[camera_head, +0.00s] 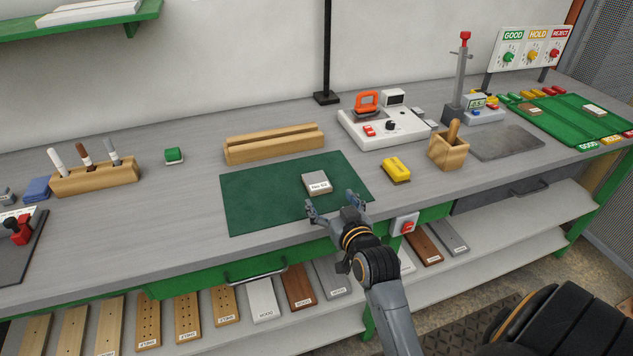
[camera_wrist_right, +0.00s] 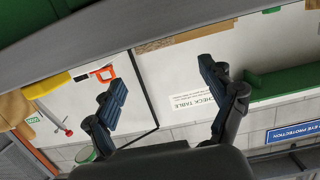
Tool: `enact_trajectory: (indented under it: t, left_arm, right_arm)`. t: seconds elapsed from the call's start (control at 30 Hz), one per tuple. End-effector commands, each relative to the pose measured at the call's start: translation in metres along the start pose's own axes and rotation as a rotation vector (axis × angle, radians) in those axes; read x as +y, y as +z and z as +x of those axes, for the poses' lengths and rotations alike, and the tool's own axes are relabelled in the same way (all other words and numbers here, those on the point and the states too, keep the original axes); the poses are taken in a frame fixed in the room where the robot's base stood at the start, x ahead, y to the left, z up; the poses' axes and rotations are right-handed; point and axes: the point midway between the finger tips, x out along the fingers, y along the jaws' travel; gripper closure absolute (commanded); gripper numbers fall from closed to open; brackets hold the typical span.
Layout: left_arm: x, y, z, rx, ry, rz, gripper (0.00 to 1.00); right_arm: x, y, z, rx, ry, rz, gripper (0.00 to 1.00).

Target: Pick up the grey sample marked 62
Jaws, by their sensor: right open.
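The grey sample (camera_head: 317,183) is a small block with a white label that seems to read No 62. It lies flat on the dark green mat (camera_head: 262,198) near the middle of the workbench. My right gripper (camera_head: 334,207) is open and empty, just in front of the sample near the mat's front edge, apart from it as far as I can tell. In the right wrist view the open fingers (camera_wrist_right: 165,98) have nothing between them; the sample does not show there. My left gripper is not in view.
A wooden grooved block (camera_head: 274,143) stands behind the mat. A yellow block (camera_head: 396,169), a wooden holder (camera_head: 448,151) and a white instrument (camera_head: 386,127) stand to the right. A red switch (camera_head: 405,225) is on the bench's front edge.

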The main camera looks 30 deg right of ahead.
Motion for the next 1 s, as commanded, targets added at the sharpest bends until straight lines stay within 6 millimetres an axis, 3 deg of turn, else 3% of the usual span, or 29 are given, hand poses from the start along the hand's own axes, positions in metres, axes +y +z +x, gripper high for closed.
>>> enact_trajectory:
  t: [0.1, 0.37, 0.7, 1.0]
  left_arm:
    - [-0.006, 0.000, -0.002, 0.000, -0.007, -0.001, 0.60]
    - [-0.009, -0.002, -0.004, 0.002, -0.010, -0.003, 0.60]
    - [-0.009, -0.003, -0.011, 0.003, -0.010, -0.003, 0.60]
    - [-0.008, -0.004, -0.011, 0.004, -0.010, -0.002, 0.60]
  right_arm:
    - [0.000, -0.001, 0.022, 0.001, 0.000, -0.001, 0.17]
    - [0.001, 0.000, 0.041, -0.001, 0.000, -0.001, 0.17]
    - [0.003, 0.004, 0.083, 0.000, -0.001, -0.001, 0.17]
    - [0.003, 0.005, 0.088, -0.001, -0.001, -0.001, 0.17]
